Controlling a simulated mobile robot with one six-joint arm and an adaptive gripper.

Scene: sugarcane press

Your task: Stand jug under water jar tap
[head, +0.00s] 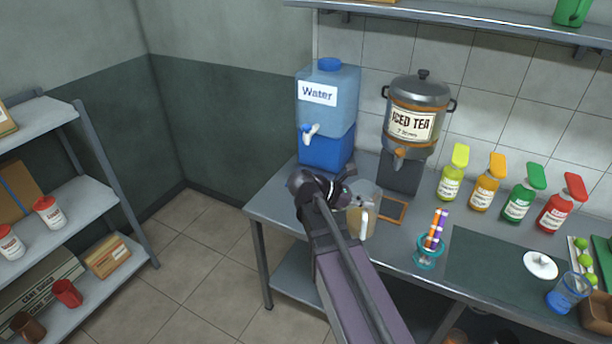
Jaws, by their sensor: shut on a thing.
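The water jar (341,105) is a translucent blue tank labelled "Water" on a blue base, at the back left of the counter. Its white tap (309,132) faces forward, above and behind my gripper. The jug (364,218) is clear with a pale handle and stands upright, or nearly so, right of my gripper, in front of the iced tea urn and to the right of the water jar. My gripper (344,191) is shut on the jug; my arm partly hides the fingers and the jug's left side. I cannot tell whether the jug touches the counter.
The iced tea urn (418,110) stands right of the water jar, with a small brown-framed tray (394,209) before it. A teal cup of straws (430,250) and several coloured bottles (487,185) are farther right. The counter's left end (274,204) is clear.

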